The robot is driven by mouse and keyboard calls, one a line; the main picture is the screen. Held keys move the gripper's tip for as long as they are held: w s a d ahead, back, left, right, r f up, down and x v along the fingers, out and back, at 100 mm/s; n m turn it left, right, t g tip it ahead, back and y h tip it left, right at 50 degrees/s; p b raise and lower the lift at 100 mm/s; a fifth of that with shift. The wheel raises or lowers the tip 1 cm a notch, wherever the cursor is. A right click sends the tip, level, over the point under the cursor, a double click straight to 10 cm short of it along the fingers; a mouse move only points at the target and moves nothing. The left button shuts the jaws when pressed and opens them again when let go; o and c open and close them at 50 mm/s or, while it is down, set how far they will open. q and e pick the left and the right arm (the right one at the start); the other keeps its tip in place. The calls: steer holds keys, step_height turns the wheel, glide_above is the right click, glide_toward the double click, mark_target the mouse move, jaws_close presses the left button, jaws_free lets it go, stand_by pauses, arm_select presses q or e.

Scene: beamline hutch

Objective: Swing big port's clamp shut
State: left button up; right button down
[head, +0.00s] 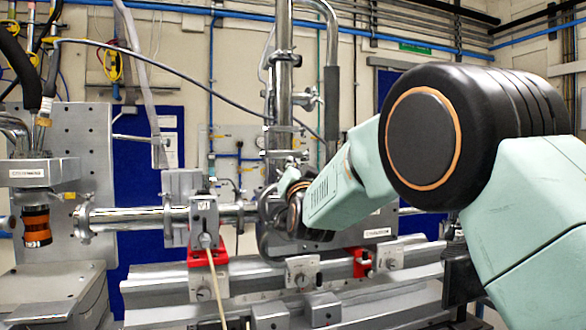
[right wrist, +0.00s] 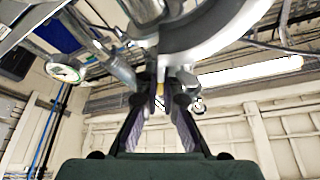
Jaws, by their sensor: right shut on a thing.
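The fingertips partly hide that part. In the head view my arm and wrist cover most of the port and clamp, so I cannot tell how far the clamp is swung. My left gripper is not in view.
A vertical steel pipe (head: 282,80) rises just behind my wrist. A red-footed support (head: 207,258) stands on the rail (head: 250,296) to the left. An orange-banded cylinder (head: 37,226) hangs at far left. A round gauge (right wrist: 66,71) shows in the right wrist view.

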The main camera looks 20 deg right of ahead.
steer(key=shift+f, duration=0.25)
